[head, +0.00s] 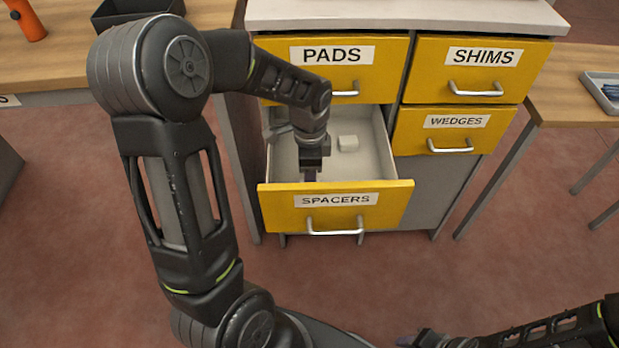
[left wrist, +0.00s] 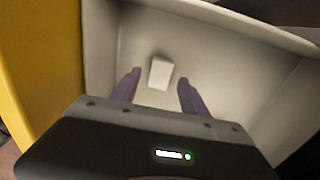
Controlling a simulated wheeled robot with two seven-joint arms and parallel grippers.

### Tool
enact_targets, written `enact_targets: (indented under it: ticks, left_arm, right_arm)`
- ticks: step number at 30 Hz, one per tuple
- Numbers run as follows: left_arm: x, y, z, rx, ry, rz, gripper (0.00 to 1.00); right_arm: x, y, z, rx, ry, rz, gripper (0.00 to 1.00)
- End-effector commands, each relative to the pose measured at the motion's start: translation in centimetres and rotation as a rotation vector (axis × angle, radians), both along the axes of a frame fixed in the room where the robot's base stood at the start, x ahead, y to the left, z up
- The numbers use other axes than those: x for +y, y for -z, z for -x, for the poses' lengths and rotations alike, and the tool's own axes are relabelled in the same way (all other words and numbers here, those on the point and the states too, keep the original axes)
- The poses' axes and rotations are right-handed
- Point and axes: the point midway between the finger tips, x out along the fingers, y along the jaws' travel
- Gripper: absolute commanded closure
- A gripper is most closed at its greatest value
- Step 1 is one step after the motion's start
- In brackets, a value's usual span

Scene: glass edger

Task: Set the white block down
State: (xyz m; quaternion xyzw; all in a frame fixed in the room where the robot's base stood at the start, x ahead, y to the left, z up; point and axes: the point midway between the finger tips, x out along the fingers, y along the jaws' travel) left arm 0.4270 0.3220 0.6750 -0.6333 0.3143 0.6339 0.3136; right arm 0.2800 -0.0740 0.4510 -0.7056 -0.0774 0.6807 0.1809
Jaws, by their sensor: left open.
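The white block (head: 348,143) lies on the floor of the open SPACERS drawer (head: 390,190), toward its back in the head view. The left wrist view shows the white block (left wrist: 161,73) in the drawer, beyond my fingertips and between their lines. My left gripper (head: 310,175) reaches down into the drawer, in front and to the left of the block in the head view. Its purple fingers (left wrist: 157,83) are spread and hold nothing. At the bottom right of the head view, my right gripper (head: 415,338) is partly cut off by the edge, and its jaws are unclear.
Drawers labelled PADS (head: 385,55), SHIMS (head: 430,65) and WEDGES (head: 410,140) are closed around the open one. Wooden tables stand left (head: 60,65) and right (head: 570,85). A grey tray (head: 590,80) is on the right table. The drawer walls stand close around my left gripper.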

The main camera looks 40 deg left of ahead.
Motion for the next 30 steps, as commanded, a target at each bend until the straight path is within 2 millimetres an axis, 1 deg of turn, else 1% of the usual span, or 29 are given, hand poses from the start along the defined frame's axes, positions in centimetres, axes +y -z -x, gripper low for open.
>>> enact_targets:
  ticks: [1, 9, 13, 15, 18, 30]
  left_arm:
    - [0.0, -1.2, -0.1, -0.005, -0.001, 0.000, 0.47]
    - [0.0, -6.9, -0.1, -0.005, 0.001, -0.001, 0.47]
    - [0.0, -8.8, -0.1, -0.004, 0.000, 0.000, 0.47]
    - [0.0, -9.4, -0.1, -0.003, 0.000, 0.000, 0.47]
    - [0.0, -9.9, 0.0, -0.001, 0.000, 0.000, 0.47]
    - [0.0, -9.8, 0.0, -0.001, 0.001, -0.001, 0.47]
  right_arm:
    - [0.0, -0.4, 0.0, 0.000, 0.000, 0.000, 0.64]
    - [0.0, -1.3, 0.0, 0.000, 0.000, 0.000, 0.64]
    - [0.0, -1.5, 0.0, 0.000, 0.000, 0.000, 0.64]
    - [0.0, -1.6, 0.0, 0.000, 0.000, 0.000, 0.64]
    - [0.0, -1.6, 0.0, 0.000, 0.000, 0.000, 0.64]
    - [0.0, -1.6, 0.0, 0.000, 0.000, 0.000, 0.64]
